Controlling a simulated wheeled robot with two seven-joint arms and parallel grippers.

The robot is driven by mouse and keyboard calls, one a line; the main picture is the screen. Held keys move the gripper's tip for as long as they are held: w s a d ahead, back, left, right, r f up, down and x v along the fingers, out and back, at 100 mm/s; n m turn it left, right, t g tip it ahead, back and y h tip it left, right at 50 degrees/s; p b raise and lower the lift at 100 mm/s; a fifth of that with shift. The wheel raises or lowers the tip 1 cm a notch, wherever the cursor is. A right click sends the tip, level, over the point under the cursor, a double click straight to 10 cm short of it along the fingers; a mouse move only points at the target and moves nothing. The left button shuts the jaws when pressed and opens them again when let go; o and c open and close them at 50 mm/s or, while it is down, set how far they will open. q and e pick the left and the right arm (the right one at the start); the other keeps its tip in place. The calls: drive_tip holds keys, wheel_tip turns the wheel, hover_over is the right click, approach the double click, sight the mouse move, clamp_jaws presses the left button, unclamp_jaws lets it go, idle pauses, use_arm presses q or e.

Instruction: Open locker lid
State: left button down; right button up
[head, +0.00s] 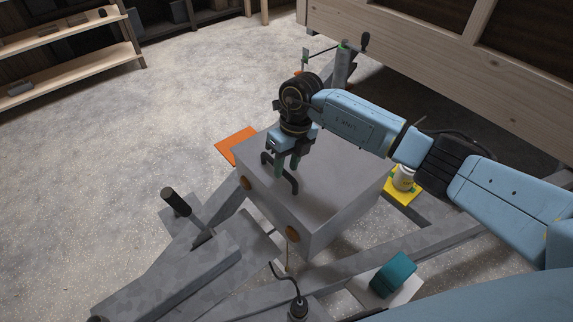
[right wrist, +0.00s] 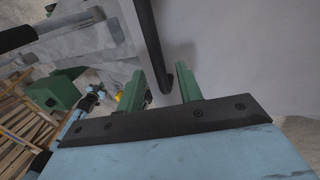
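The locker is a grey metal box (head: 335,185) on the trailer frame, its flat lid closed. A black bar handle (head: 290,182) stands on the lid near its left edge. My right gripper (head: 287,167) points down over the lid at this handle. In the right wrist view, the black handle (right wrist: 151,45) runs between the two green fingers of my right gripper (right wrist: 160,88). The fingers are apart, with a gap between the left finger and the bar. My left gripper is not in view.
Grey trailer beams (head: 175,275) surround the locker, with a black-gripped lever (head: 176,202) at the left. An orange plate (head: 235,146) lies behind, and a white can (head: 403,178) stands on a yellow plate at right. A teal object (head: 393,274) sits in front.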

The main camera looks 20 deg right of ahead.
drive_tip(key=shift+f, duration=0.25)
clamp_jaws()
